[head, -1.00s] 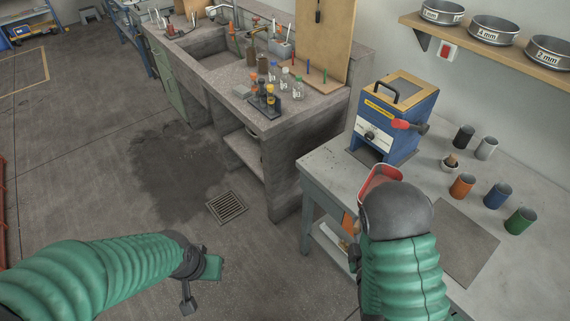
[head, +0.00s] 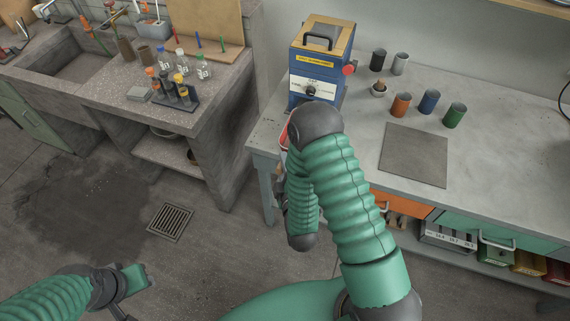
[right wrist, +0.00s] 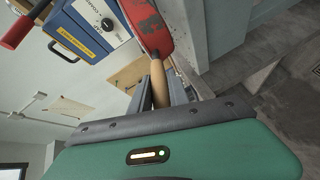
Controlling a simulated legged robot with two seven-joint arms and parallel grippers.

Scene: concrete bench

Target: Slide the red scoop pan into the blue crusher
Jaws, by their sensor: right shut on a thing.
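The blue crusher (head: 318,70), with a wooden top and a black handle, stands at the left back of the grey table. It also shows in the right wrist view (right wrist: 75,38). My right gripper (right wrist: 160,88) is shut on the wooden handle (right wrist: 159,82) of the red scoop pan (right wrist: 148,28). The pan extends beside the crusher there; the top edge cuts its far end. In the head view only a red sliver of the pan (head: 284,134) shows beside my right arm, below the crusher. My left gripper (head: 127,291) hangs over the floor, its fingers unclear.
Orange (head: 400,104), blue (head: 429,101) and green (head: 454,115) cups stand right of the crusher, with dark and grey cups behind. A flat grey plate (head: 414,155) lies in front. A stone sink bench (head: 115,95) with bottles stands to the left, across a gap.

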